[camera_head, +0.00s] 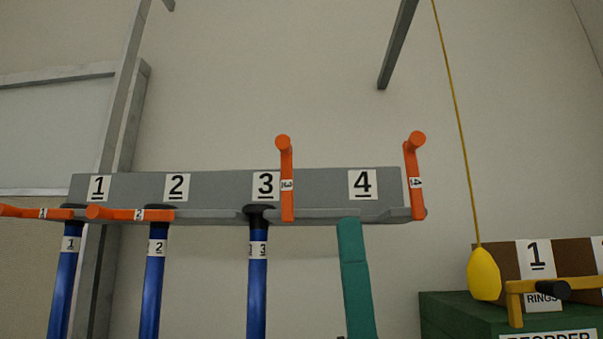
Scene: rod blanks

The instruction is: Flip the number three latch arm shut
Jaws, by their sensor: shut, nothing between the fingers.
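The number three latch arm (287,185) is orange with a round knob at its top and a "3" tag. It stands upright at the right of the "3" label on the grey rack (220,187). Its foot is at the rack's lower edge, right of the blue number three rod (257,285), which hangs with its black cap at the rack. Latch arms one (38,212) and two (130,213) lie flat across the front of the rack. Latch arm four (413,175) stands upright at the right end. My gripper is not in view.
Blue rods one (63,290) and two (153,290) hang at left; a teal strip (357,280) hangs below "4". A yellow weight (484,274) hangs on a cord at right, near a green box (450,315) and a yellow bracket (515,300). Wall shows above the rack.

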